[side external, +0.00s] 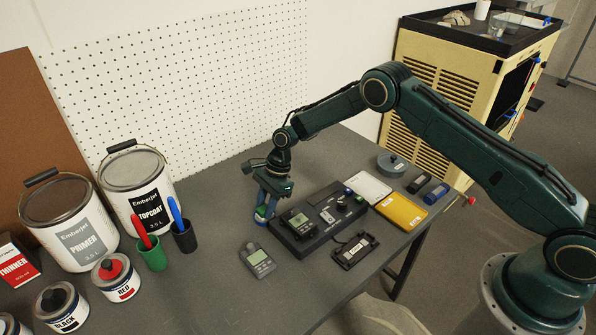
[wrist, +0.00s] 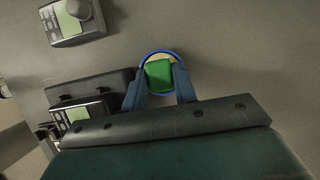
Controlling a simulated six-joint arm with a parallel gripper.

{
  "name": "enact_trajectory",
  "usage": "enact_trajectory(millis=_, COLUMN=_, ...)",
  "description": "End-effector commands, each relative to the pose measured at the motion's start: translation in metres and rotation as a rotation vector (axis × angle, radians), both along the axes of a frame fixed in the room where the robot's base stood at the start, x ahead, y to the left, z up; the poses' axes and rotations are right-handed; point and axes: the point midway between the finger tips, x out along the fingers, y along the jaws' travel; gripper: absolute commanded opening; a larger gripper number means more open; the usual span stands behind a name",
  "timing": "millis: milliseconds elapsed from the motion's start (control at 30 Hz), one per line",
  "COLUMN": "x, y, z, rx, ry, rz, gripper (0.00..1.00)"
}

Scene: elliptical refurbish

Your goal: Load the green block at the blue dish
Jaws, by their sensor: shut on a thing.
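My gripper (side external: 264,205) points down at the bench and is shut on the green block (wrist: 160,74). The block shows between the two fingers in the wrist view, and only a small part of it shows in the side view (side external: 262,211). The blue dish (side external: 262,222) is right under the fingertips. In the wrist view its blue rim (wrist: 154,53) curves around the far side of the block, with a pale inside showing. I cannot tell whether the block touches the dish floor.
A black fixture box (side external: 300,232) with a meter on it stands just right of the dish. A loose grey meter (side external: 258,261) lies in front. Green (side external: 152,255) and dark (side external: 185,238) pen cups and paint cans (side external: 138,190) stand left. The bench between cups and dish is clear.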

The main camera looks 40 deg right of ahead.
Motion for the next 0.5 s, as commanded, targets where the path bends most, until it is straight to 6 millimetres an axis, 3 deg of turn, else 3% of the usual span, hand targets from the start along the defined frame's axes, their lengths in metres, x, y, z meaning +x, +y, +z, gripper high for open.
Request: enact_trajectory(millis=500, x=0.001, y=0.0, z=0.028, rx=0.0, ry=-0.002, rz=-0.001, gripper=0.1)
